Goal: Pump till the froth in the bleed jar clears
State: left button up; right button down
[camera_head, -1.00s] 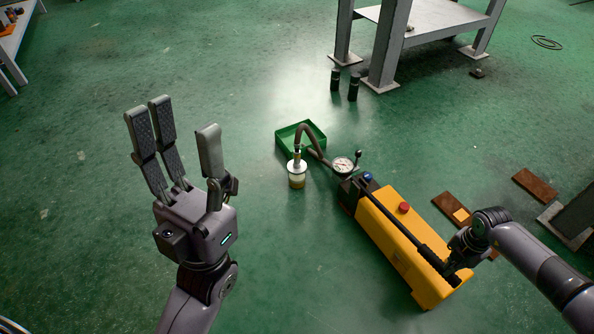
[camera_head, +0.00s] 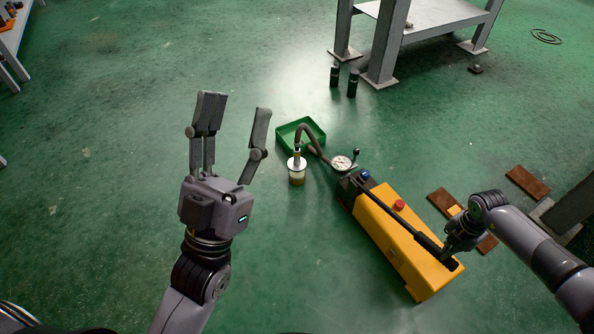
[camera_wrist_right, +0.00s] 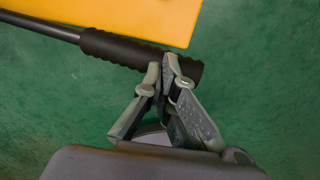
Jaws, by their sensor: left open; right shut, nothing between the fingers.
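The yellow hand pump (camera_head: 392,240) stands on the floor, with a black lever along its top. The lever's black grip (camera_head: 430,246) also shows in the right wrist view (camera_wrist_right: 120,48). My right gripper (camera_wrist_right: 168,60) is shut and empty, its fingertips at the grip near its end; whether they touch is unclear. Froth is too small to tell. A dark hose (camera_head: 312,140) runs from it to the pump by the gauge (camera_head: 342,163). My left gripper (camera_head: 235,118) is open and empty, left of the jar.
A green tray (camera_head: 318,131) lies behind the jar. Two black cylinders (camera_head: 352,84) stand by the grey table's leg (camera_head: 386,45). Brown plates (camera_head: 528,182) lie right of the pump.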

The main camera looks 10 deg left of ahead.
jog(key=shift+w+a+r+p, duration=0.1)
jog(key=shift+w+r+p, duration=0.05)
jog(key=shift+r+p, duration=0.4)
jog(key=shift+w+a+r+p, duration=0.15)
jog(key=shift+r+p, duration=0.2)
jog(key=shift+r, duration=0.35)
jog(key=shift+w+a+r+p, duration=0.1)
jog(key=shift+w+r+p, duration=0.05)
jog(key=shift+r+p, duration=0.35)
jog(key=shift+w+a+r+p, duration=0.1)
jog(key=shift+r+p, duration=0.25)
jog(key=shift+r, duration=0.2)
pick_arm(q)
jog(key=w+f+g+y, duration=0.2)
jog(key=w+f+g, duration=0.1)
jog(key=f+g, duration=0.2)
jog(key=w+f+g+y, duration=0.1)
jog(key=w+f+g, duration=0.3)
jog(key=f, duration=0.5)
jog(key=shift+f+g+y, duration=0.3)
jog(key=shift+g+y, duration=0.1)
jog(key=shift+g, duration=0.1)
jog(key=shift+a+r, duration=0.1)
pick_arm(e)
jog(key=shift+f, duration=0.1)
